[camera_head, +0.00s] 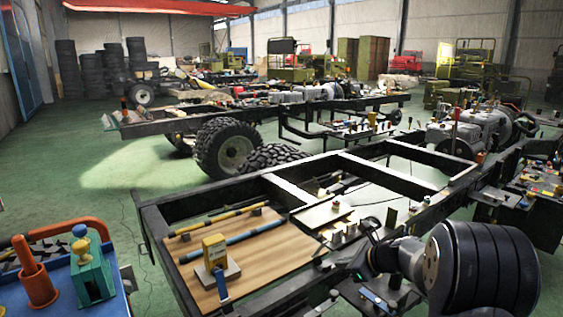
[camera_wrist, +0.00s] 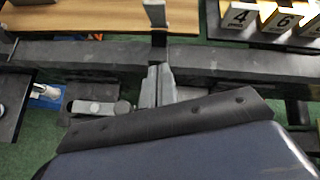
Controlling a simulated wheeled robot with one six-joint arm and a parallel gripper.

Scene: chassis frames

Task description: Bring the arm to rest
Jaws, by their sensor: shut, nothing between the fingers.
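My gripper (camera_wrist: 158,74) shows in the wrist view with its two fingers together and nothing between them. Its tips lie in front of a dark chassis beam (camera_wrist: 240,62), and I cannot tell how far apart they are. In the head view my arm is folded low at the bottom right, over the near chassis frame (camera_head: 401,151). The fingers are hard to make out there among the dark parts.
A wooden board (camera_head: 262,250) on the frame carries a yellow block (camera_head: 214,251) and rods. Number cards (camera_wrist: 283,19) stand beyond the beam. A blue bench (camera_head: 60,287) is at the left. Green floor (camera_head: 70,185) is open at the left.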

